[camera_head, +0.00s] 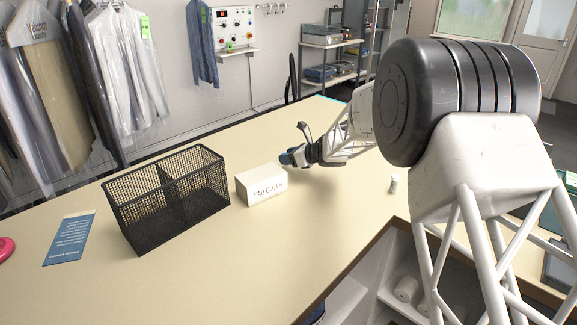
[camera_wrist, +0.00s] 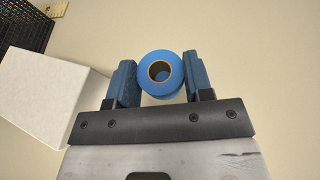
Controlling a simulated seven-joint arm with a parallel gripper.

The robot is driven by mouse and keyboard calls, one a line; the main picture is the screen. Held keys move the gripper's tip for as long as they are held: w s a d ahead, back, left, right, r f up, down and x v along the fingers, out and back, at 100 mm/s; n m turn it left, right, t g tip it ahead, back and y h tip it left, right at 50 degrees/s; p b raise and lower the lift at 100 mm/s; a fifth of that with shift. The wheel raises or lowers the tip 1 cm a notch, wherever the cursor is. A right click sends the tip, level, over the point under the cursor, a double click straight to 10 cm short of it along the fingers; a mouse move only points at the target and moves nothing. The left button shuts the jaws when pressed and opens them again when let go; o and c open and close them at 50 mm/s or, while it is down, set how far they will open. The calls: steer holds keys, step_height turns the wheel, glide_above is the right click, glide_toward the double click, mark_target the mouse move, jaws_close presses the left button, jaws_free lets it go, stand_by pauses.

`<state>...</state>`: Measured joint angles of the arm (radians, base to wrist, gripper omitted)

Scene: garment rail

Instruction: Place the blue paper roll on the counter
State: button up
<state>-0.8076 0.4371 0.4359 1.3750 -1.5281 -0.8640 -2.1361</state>
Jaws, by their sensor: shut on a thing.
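The blue paper roll (camera_wrist: 161,74) shows end-on in the wrist view, with a dark hole in its brown core. It sits between the two fingers of my gripper (camera_wrist: 159,82), which is shut on it. In the head view my gripper (camera_head: 288,159) is over the counter (camera_head: 330,215), just right of the white box. The roll is hard to make out there. I cannot tell whether the roll touches the counter.
A white box (camera_head: 262,185) marked as pad cloth stands close left of my gripper. A black mesh basket (camera_head: 170,200) is further left, beside a blue leaflet (camera_head: 70,238). A small white bottle (camera_head: 394,184) stands near the counter's edge. The counter's front middle is clear.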

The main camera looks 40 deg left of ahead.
mark_target(289, 172)
steer(key=shift+f, duration=1.85)
steer(key=o, duration=0.9)
steer(key=shift+f, duration=0.1)
steer(key=shift+w+d+r, duration=0.15)
steer(key=shift+d+r, duration=0.25)
steer(key=shift+d, duration=0.1)
steer(key=v, duration=1)
steer(key=shift+d+r, duration=0.15)
steer(key=shift+d, duration=0.25)
